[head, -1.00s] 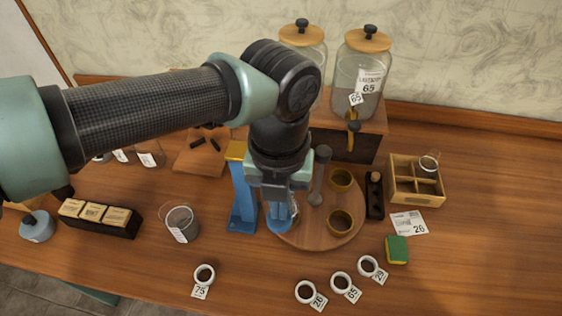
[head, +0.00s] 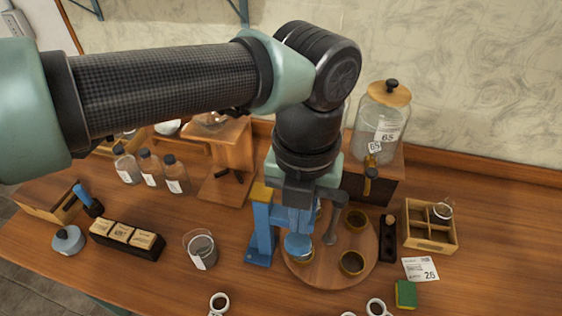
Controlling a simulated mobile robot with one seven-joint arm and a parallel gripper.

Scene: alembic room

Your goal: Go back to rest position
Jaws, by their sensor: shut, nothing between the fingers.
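My gripper (head: 300,222) points down over the left part of the round wooden tray (head: 325,275), beside the blue stand with a yellow top (head: 261,228). Its fingers are largely hidden by the wrist and blue parts. A blue round-topped piece (head: 299,246) shows just below it, over a brass cup on the tray; I cannot tell whether they touch. My arm reaches in from the left across the upper picture and hides part of the back of the table.
Two brass cups (head: 352,262) and a grey spoon-like tool stand on the tray. A glass jar (head: 382,125) sits on a wooden box behind. A divided box (head: 430,228), sponge (head: 405,294), beaker (head: 200,249), bottles (head: 149,168) and a black block holder (head: 127,239) surround it.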

